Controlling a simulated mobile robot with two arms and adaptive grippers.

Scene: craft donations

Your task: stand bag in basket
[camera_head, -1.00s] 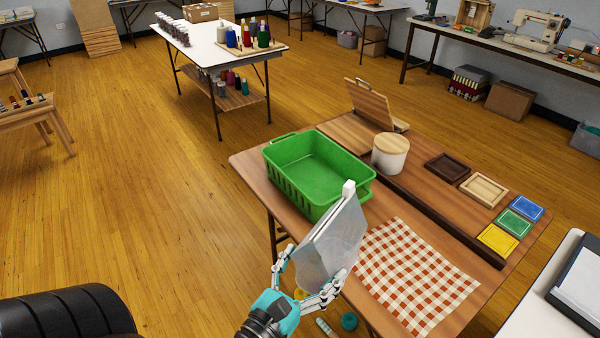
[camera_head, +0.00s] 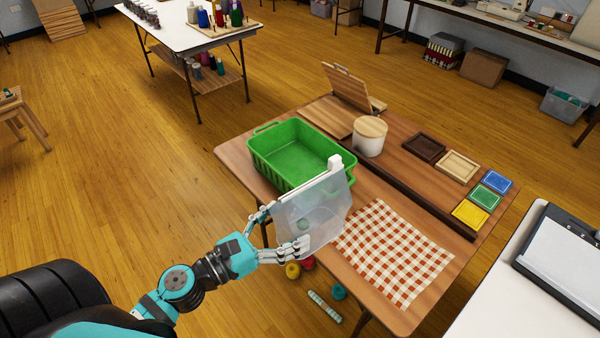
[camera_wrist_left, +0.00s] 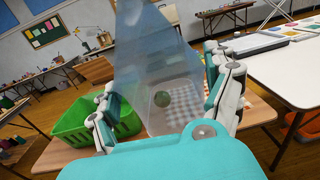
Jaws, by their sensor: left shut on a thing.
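My left gripper (camera_head: 277,234) is shut on a translucent bag (camera_head: 322,208), holding it in front of the wooden table's near edge. The bag is upright and slightly tilted, with a white piece at its top and a dim greenish round shape showing in or through it. In the left wrist view the bag (camera_wrist_left: 160,65) rises between the fingers. The green basket (camera_head: 268,165) stands on the table just behind and left of the bag; its inside looks empty. It also shows at the left in the left wrist view (camera_wrist_left: 75,125). My right gripper is out of view.
A red checkered cloth (camera_head: 390,255) lies right of the basket. A white canister (camera_head: 369,138), a wooden stand (camera_head: 350,88), small frames (camera_head: 457,166) and coloured squares (camera_head: 470,214) are on the table's far side. Yarn balls (camera_head: 293,270) are visible below the near edge.

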